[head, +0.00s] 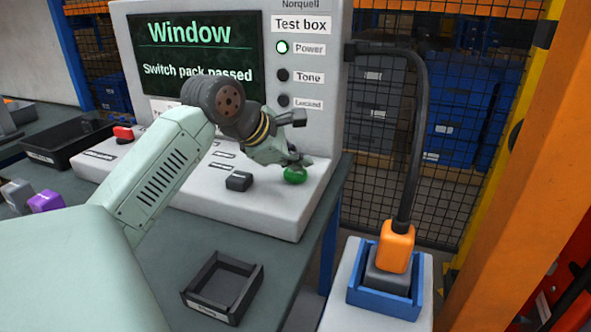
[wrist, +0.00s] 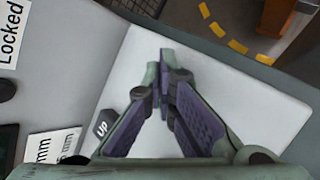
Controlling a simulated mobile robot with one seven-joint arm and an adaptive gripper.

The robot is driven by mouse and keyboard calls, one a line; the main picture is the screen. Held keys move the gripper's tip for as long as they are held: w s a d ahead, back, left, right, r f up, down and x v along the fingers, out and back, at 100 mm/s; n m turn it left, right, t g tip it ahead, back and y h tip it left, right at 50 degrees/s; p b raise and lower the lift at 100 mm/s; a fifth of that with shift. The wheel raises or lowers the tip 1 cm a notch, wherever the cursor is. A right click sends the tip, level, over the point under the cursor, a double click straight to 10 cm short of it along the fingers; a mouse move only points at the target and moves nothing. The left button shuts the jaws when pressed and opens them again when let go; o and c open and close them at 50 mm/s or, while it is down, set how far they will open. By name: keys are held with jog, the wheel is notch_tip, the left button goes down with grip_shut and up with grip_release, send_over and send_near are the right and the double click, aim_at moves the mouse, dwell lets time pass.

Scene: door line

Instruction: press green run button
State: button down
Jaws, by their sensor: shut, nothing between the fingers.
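The green run button (head: 294,175) is a round green cap on the sloped panel of the white test box (head: 250,205), near its right end. My gripper (head: 302,161) is shut and empty, with its fingertips just above and behind the button in the head view. I cannot tell whether they touch it. In the wrist view my gripper (wrist: 165,62) has its fingers together over the white panel (wrist: 225,85), and the button is not clearly visible there. The screen (head: 195,60) reads "Window" and "Switch pack passed".
A black key (head: 239,181) sits left of the green button, and a red switch (head: 123,133) is at the panel's far left. The Power lamp (head: 282,47) is lit. An orange connector (head: 396,245) stands in a blue holder (head: 384,298) at right. An empty black tray (head: 224,286) lies in front.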

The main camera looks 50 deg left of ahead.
jog(key=shift+r+p, duration=0.3)
jog(key=shift+r, duration=0.55)
jog(key=shift+r+p, duration=1.3)
jog(key=shift+r, duration=1.2)
notch_tip(320, 180, up, 8)
jog(key=p, duration=0.5)
send_over(297, 174)
jog(key=shift+r, duration=0.1)
